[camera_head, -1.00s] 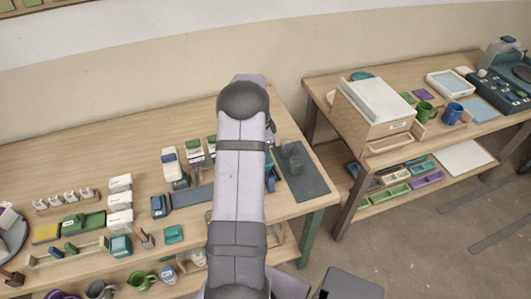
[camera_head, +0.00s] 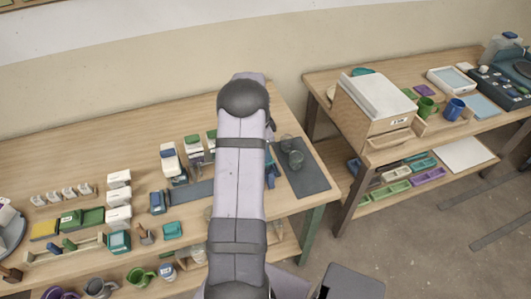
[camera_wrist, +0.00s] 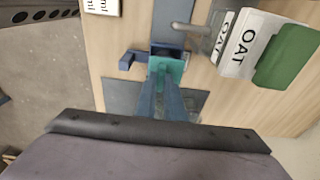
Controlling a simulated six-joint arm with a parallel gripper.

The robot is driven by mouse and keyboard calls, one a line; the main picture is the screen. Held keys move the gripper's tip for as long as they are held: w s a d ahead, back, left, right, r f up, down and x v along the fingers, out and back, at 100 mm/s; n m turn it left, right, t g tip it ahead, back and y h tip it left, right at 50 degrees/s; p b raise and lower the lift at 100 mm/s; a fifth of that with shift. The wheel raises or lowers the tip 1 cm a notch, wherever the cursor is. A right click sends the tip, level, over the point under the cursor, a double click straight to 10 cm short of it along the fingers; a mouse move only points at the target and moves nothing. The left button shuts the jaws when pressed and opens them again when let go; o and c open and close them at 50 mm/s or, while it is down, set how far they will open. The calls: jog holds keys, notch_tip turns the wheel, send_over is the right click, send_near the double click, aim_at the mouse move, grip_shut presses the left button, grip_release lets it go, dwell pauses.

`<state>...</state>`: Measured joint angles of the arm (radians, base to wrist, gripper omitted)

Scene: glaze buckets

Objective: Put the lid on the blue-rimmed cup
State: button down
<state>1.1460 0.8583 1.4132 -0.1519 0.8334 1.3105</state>
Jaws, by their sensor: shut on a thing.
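In the wrist view my gripper (camera_wrist: 164,88) has its blue fingers close together, shut on a small teal piece (camera_wrist: 173,68) at the tips. I cannot tell whether this piece is the lid. A dark mat (camera_wrist: 121,96) lies below it. In the head view my arm hides most of the gripper; a little blue shows at the arm's right edge.
In the wrist view, a white OAT box with a green top (camera_wrist: 285,55) stands at the right, and a dark blue block (camera_wrist: 135,61) lies near the fingers. White boxes (camera_head: 118,197) and small tools crowd the table left of my arm. A second table (camera_head: 400,148) stands at the right.

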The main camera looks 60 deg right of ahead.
jog(key=shift+f, duration=0.35)
dwell(0.3)
jog(key=c, duration=1.8)
grip_release()
jog(key=shift+o, duration=0.2)
jog(key=shift+r, duration=0.1)
jog(key=shift+r+p, duration=2.05)
jog(key=shift+r, duration=1.4)
